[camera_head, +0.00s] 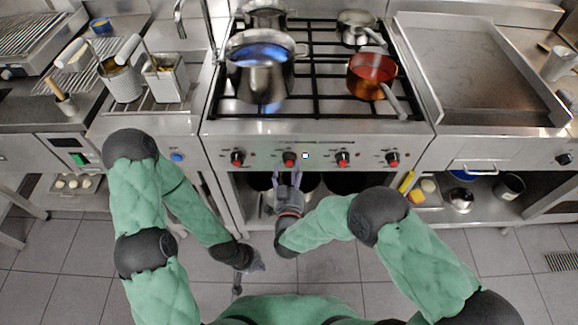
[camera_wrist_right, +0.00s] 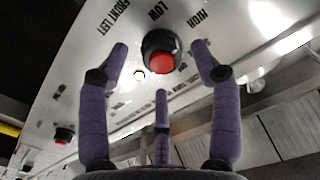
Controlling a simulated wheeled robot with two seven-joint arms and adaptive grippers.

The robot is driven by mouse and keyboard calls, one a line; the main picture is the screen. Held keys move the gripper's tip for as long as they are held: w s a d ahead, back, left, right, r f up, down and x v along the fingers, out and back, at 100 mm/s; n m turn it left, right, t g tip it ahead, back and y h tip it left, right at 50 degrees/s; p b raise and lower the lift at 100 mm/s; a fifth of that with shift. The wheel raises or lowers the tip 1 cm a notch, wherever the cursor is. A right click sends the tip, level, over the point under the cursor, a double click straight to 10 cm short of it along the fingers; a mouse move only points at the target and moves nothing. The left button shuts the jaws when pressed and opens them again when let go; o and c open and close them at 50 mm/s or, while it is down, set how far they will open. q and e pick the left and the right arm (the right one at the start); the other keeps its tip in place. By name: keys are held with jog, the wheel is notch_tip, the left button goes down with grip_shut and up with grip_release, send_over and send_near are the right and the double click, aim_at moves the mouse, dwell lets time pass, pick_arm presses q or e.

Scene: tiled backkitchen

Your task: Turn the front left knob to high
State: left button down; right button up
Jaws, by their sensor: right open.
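The front left knob (camera_head: 289,159), black with a red cap, is on the stove's front panel. In the right wrist view the knob (camera_wrist_right: 161,52) is near the printed words FRONT LEFT, LOW and HIGH; I cannot tell its exact setting. My right gripper (camera_head: 288,174) is open just in front of it. Its purple fingers (camera_wrist_right: 160,65) stand either side of the knob, with a third below, and show no clear contact. My left gripper (camera_head: 256,267) hangs low over the floor, far from the stove; its finger opening is unclear.
A large steel pot (camera_head: 262,75) stands over blue flame at the front left burner. A copper pan (camera_head: 371,75) stands at front right. Other knobs (camera_head: 237,158) (camera_head: 342,159) flank this one, and a small lit indicator (camera_head: 305,156) is beside it. An open shelf lies below.

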jog(key=s, duration=0.9)
jog(key=shift+s, duration=0.4)
jog(key=w+d+f+g+y+p, duration=0.15)
jog(key=d+f+g, duration=0.35)
jog(key=f+g, duration=0.5)
jog(key=s+d+f+g+y+p, duration=0.1)
jog(key=s+d+f+g, duration=0.1)
jog(key=s, duration=0.5)
jog(key=s+d+f+g+y+p, duration=0.1)
jog(key=s+d+f+g+p, duration=0.1)
jog(key=s+f+g, duration=0.3)
jog(key=s+d, duration=0.1)
jog(key=s, duration=0.1)
jog(key=shift+s+f+g, duration=0.3)
jog(key=shift+s+f, duration=0.05)
jog(key=shift+f, duration=0.05)
